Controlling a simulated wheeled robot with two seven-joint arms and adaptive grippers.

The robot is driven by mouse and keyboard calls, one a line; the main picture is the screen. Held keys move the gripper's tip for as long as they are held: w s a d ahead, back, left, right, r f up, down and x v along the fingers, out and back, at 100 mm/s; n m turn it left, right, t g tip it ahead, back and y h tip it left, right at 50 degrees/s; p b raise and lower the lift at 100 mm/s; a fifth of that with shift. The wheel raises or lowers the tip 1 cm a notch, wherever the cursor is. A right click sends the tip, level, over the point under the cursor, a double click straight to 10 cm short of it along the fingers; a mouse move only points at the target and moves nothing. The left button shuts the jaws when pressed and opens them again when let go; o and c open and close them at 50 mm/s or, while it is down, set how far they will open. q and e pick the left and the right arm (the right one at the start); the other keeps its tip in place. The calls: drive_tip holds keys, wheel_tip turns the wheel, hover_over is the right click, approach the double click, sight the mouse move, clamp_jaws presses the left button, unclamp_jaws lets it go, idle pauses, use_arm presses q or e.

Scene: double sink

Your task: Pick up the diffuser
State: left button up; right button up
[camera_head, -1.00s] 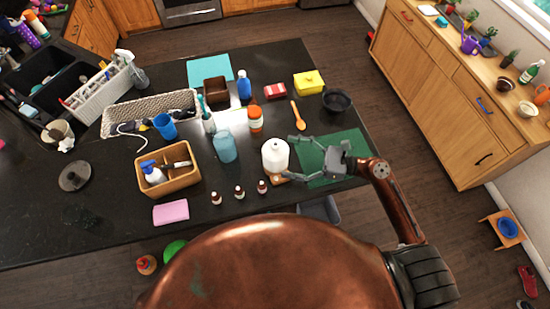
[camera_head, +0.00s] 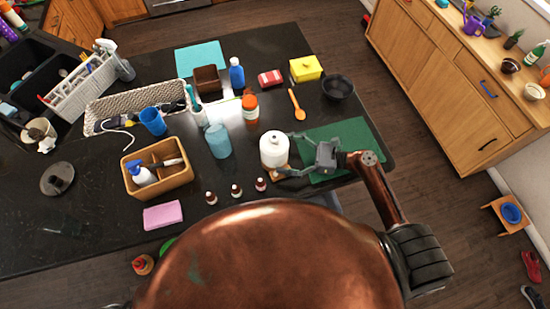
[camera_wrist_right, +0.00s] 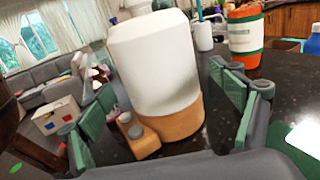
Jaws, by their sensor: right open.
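The diffuser (camera_head: 273,148) is a white rounded body on a light wooden base, standing upright on the dark counter. It fills the middle of the right wrist view (camera_wrist_right: 155,65), where its orange-brown wooden base (camera_wrist_right: 178,122) and a small wooden piece with grey knobs in front show. My right gripper (camera_head: 287,154) is open, reaching in from the right with a finger on each side of the diffuser. In the wrist view, green-padded fingers (camera_wrist_right: 160,92) stand left and right of it, with a gap visible on the right side. My left gripper is not in view.
Three small dark bottles (camera_head: 236,190) stand in front left of the diffuser. A blue-green jar (camera_head: 218,142) and an orange-and-white bottle (camera_head: 250,107) are close behind and left. A green mat (camera_head: 345,137) lies under my right wrist.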

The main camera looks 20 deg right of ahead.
drive_tip(key=shift+f, duration=0.75)
drive_tip(key=shift+p+x, duration=0.35)
drive_tip(key=shift+x, duration=0.55)
drive_tip(key=p+x, duration=0.1)
drive_tip(key=x, duration=0.4)
drive_tip(key=shift+r+p, duration=0.1)
drive_tip(key=shift+p, duration=0.2)
drive_tip(key=shift+w+a, duration=0.2)
drive_tip(key=shift+a, duration=0.15)
drive_tip(key=shift+c, duration=0.6)
drive_tip(key=c, duration=1.8)
drive_tip(key=shift+c, duration=0.2)
